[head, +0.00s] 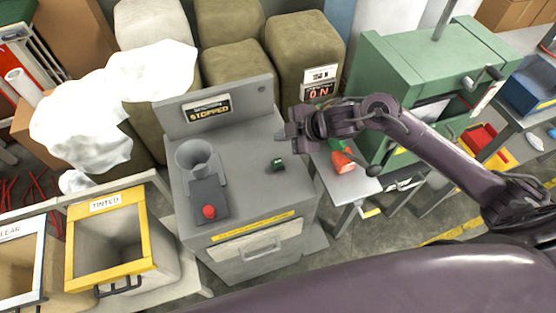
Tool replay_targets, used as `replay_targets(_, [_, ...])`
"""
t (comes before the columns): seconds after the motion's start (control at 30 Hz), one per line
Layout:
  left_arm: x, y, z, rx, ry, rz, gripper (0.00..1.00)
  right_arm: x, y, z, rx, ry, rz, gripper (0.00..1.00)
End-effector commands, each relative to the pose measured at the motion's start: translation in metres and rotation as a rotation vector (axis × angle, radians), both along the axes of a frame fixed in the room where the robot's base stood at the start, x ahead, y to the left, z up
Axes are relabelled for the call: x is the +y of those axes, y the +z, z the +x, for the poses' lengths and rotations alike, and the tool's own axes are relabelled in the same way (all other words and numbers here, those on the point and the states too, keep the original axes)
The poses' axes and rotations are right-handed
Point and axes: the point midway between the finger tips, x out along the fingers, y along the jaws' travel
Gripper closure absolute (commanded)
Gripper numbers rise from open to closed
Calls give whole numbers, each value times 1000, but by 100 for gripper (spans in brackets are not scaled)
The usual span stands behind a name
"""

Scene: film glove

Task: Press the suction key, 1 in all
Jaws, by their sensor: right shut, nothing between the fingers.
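A grey machine (247,215) stands in the middle of the head view. On its top are a dark green key (277,165), a red button (208,211) on a dark plate, and a grey funnel (194,158). No label tells which one is the suction key. My right gripper (284,135) is shut and empty, at the machine's right side, above and behind the green key in the picture. It looks apart from the key. My left gripper is not in view.
A red display (318,92) reads ON. A green machine (405,60) and a small table with a red-and-green object (342,157) stand at right. A yellow-framed TINTED bin (150,225) stands at left.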

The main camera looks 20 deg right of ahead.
Motion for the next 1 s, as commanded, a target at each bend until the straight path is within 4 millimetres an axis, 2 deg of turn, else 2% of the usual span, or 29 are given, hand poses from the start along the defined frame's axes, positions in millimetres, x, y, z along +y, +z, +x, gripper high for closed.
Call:
replay_targets(0.27, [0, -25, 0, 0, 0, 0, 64, 0, -25, 0, 0, -1, 1, 100])
replay_targets(0.57, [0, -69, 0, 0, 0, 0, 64, 0, -69, 0, 0, -1, 1, 100])
replay_targets(0.8, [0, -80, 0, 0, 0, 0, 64, 0, -87, 0, 0, -1, 1, 100])
replay_targets(1.0, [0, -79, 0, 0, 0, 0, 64, 0, -87, 0, 0, 0, 0, 100])
